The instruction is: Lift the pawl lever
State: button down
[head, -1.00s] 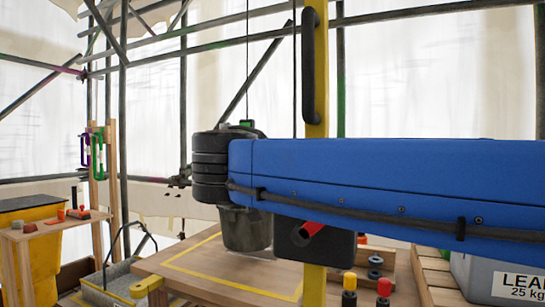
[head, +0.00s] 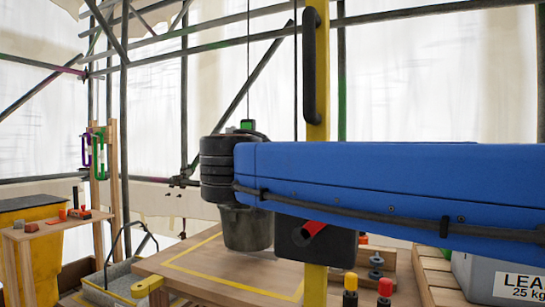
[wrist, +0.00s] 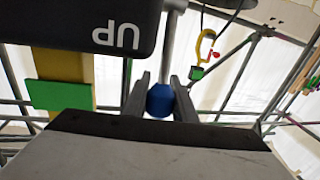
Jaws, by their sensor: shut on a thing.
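In the wrist view a blue knob (wrist: 160,99) sits at the end of a straight grey lever rod (wrist: 171,45), which I take as the pawl lever. My gripper (wrist: 159,96) is shut on the knob, with one dark finger on each side. The rod runs beside a black box (wrist: 85,22) marked "UP", with the letters upside down in this view. In the head view my blue arm hides the gripper and the knob. A black housing (head: 342,248) with a red grip (head: 313,228) shows below the arm, on a yellow post (head: 316,130).
A dark bucket (head: 246,232) hangs over a wooden platform (head: 205,285) with a yellow outline. A green block (wrist: 52,95) is near the fingers at left in the wrist view. A grey lead crate (head: 490,270) stands at right, and scaffold tubes surround the place.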

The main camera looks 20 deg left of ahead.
jog(key=shift+s+a+f+n+t+y, duration=0.15)
jog(key=shift+s+n+t, duration=0.1)
jog(key=shift+s+t, duration=0.55)
jog(key=shift+s+f+n+t+y, duration=0.15)
jog(key=shift+s+n+t, duration=0.1)
jog(key=shift+s+t, duration=0.55)
jog(key=shift+s+a+f+n+t+y, duration=0.15)
jog(key=shift+s+t+y, duration=0.1)
jog(key=shift+s+t, duration=0.3)
jog(key=shift+s+d+f+n+t+y, duration=0.1)
jog(key=shift+s+n+t+y, duration=0.1)
jog(key=shift+s+t, duration=0.25)
jog(key=shift+s+a+f+n+t+y, duration=0.15)
jog(key=shift+s+t+y, duration=0.1)
jog(key=shift+s+t, duration=0.3)
jog(key=shift+d, duration=0.1)
jog(key=c, duration=1.5)
grip_release()
jog(key=shift+o, duration=0.2)
jog(key=v, duration=1.7)
jog(key=shift+f, duration=0.4)
